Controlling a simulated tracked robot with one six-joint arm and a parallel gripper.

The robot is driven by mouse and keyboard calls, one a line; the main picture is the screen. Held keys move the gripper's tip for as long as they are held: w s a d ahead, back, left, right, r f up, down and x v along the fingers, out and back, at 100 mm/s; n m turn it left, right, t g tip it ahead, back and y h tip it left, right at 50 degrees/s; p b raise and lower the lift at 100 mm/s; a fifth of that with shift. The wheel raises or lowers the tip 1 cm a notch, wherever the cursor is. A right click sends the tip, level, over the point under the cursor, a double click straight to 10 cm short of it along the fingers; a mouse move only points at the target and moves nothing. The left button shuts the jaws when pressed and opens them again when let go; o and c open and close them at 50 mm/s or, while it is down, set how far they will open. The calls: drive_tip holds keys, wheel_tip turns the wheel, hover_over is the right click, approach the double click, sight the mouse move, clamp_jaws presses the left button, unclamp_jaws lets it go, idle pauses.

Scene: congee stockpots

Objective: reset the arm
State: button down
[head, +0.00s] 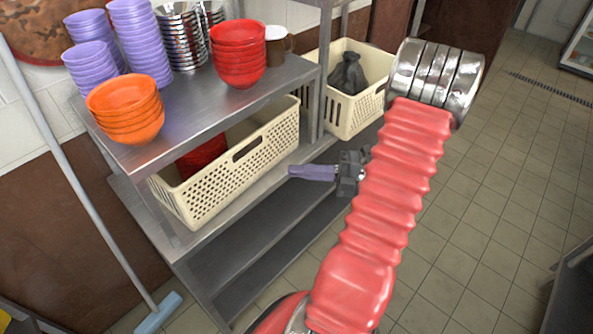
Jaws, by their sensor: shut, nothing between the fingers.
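My arm, with its red ribbed sleeve and shiny silver ringed joint, rises across the right half of the head view. My gripper (292,171) shows left of the sleeve, with a dark grey body and purple fingers pointing left. It is shut with nothing between its fingers. In the picture it lies just right of the near cream basket, in front of the steel shelf unit. Part of the gripper's body is hidden behind the sleeve. I cannot tell how far the fingertips are from the shelf.
A cream basket (233,181) holds something red; another basket (352,106) holds a dark bag. A broom (93,201) leans left.

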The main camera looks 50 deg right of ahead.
idle(0.5)
drive_tip(key=s+a+f+n+g+h, duration=0.1)
drive_tip(key=s+a+f+n+g, duration=0.3)
drive_tip(key=n, duration=0.6)
drive_tip(key=s+a+f+n+g, duration=0.2)
drive_tip(key=a+n+g, duration=0.45)
drive_tip(key=n, duration=0.45)
drive_tip(key=w+a+r+n+t+h, duration=0.1)
drive_tip(key=w+a+r+n+h, duration=0.2)
drive_tip(key=a+r+n+h, duration=0.6)
drive_tip(key=a+r+n, duration=0.9)
drive_tip(key=r+n, duration=0.1)
drive_tip(key=n, duration=0.6)
drive_tip(key=shift+w+a+r+n+h, duration=0.25)
drive_tip(key=shift+a+n+h, duration=0.05)
drive_tip(key=shift+a+n, duration=0.1)
